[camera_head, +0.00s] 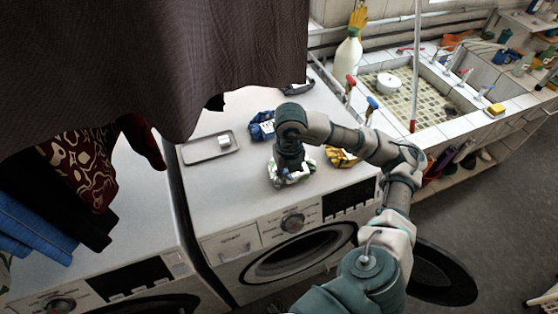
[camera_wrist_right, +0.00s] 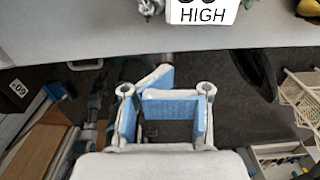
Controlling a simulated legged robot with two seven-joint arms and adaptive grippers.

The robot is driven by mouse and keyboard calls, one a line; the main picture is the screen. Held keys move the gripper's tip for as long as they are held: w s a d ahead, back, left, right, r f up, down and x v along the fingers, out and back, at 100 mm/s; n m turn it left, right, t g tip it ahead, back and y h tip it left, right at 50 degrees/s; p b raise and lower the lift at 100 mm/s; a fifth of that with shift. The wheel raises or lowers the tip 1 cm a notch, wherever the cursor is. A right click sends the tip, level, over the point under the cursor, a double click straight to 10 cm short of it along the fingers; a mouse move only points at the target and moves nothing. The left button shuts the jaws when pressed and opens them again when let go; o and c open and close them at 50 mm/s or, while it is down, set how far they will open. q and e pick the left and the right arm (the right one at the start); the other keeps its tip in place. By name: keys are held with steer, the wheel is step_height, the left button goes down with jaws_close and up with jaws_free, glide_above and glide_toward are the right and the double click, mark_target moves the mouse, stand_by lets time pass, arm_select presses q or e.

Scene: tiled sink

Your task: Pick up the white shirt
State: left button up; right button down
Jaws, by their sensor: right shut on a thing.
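A crumpled white shirt (camera_head: 300,176) lies on top of the right-hand washing machine, near its front edge. My right gripper (camera_head: 289,166) reaches straight down onto it in the head view and is shut on it. The wrist and hand hide part of the cloth. In the right wrist view my gripper's blue-padded fingers (camera_wrist_right: 168,108) show, but the shirt cannot be made out between them. My left gripper is not in view.
A blue bundle (camera_head: 262,130) and a yellow bundle (camera_head: 340,158) lie near the shirt. A grey tray (camera_head: 203,150) sits on the left of the machine top (camera_head: 225,195). Dark hanging cloth (camera_head: 160,55) fills the upper left. A tiled sink (camera_head: 405,92) stands at the back right.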

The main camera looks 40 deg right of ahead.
steer(key=s, duration=0.1)
steer(key=s+a, duration=0.1)
steer(key=s, duration=0.1)
steer(key=s+a, duration=0.1)
steer(key=s, duration=0.1)
steer(key=shift+a+r, duration=0.15)
steer(key=shift+r, duration=0.1)
steer(key=c, duration=0.5)
jaws_free()
steer(key=shift+o, duration=0.6)
steer(key=shift+d+f, duration=0.1)
steer(key=shift+d, duration=0.35)
